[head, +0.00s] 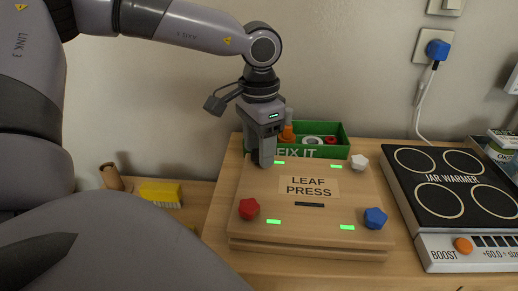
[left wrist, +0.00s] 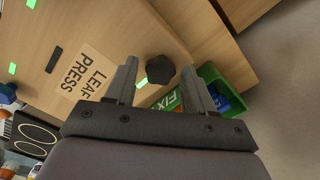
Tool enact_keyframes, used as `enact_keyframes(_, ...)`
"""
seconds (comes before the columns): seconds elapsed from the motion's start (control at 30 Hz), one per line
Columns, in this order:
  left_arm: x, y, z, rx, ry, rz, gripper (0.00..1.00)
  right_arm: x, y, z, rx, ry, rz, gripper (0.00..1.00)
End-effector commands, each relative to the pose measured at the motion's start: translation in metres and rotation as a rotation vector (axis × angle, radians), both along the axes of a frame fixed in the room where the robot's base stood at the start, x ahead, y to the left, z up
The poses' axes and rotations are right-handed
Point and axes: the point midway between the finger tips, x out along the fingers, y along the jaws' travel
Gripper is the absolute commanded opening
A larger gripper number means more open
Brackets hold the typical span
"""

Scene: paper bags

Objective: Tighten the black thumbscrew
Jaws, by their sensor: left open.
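The leaf press (head: 290,240) is a wooden board with a knob near each corner. The black thumbscrew (left wrist: 160,68) shows in the left wrist view, between the two fingertips with a gap on each side. In the head view my left gripper (head: 263,158) points down over the press's back left corner and hides the black thumbscrew. The left gripper, also in the left wrist view (left wrist: 159,70), is open and holds nothing. I cannot tell its exact height over the thumbscrew. My right gripper is not in view.
Red (head: 249,208), blue (head: 375,218) and white (head: 359,162) knobs sit at the other corners. A green FIX IT box (head: 340,150) stands close behind the press. A jar warmer (head: 440,240) stands at the right. A yellow block (head: 160,194) lies at the left.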

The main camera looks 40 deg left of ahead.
Motion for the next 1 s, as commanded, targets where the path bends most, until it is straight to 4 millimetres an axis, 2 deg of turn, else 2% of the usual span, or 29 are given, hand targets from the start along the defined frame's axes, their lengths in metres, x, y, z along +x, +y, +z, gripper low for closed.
enact_keyframes(0.47,0.001,0.000,0.057,0.000,-0.002,0.002,0.53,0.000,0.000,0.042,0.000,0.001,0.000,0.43)
enact_keyframes(0.9,0.000,0.000,0.058,0.001,-0.001,0.001,0.53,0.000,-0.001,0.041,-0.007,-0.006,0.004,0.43)
enact_keyframes(1.0,0.001,0.000,0.074,0.001,-0.005,0.002,0.53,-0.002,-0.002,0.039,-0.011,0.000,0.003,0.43)
